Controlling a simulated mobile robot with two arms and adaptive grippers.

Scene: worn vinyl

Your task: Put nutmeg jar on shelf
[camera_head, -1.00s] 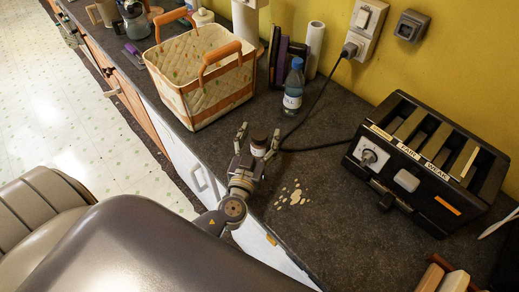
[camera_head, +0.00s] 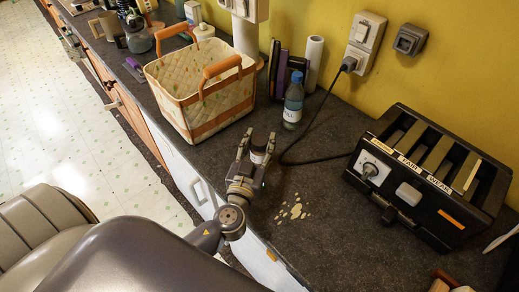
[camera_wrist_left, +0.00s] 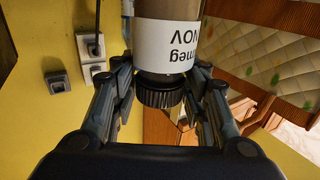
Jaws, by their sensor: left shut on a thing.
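The nutmeg jar (camera_head: 258,155) is a small jar with a dark lid, between the fingers of my left gripper (camera_head: 258,143) over the counter. No shelf can be made out clearly. My right gripper is not in view.
A fabric-lined basket (camera_head: 173,100) with orange handles stands behind left. A blue-capped bottle (camera_head: 293,103) and a black cable (camera_head: 310,160) are behind right. A black toaster (camera_head: 432,172) stands right. Pale spots (camera_head: 293,207) mark the dark counter near the gripper.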

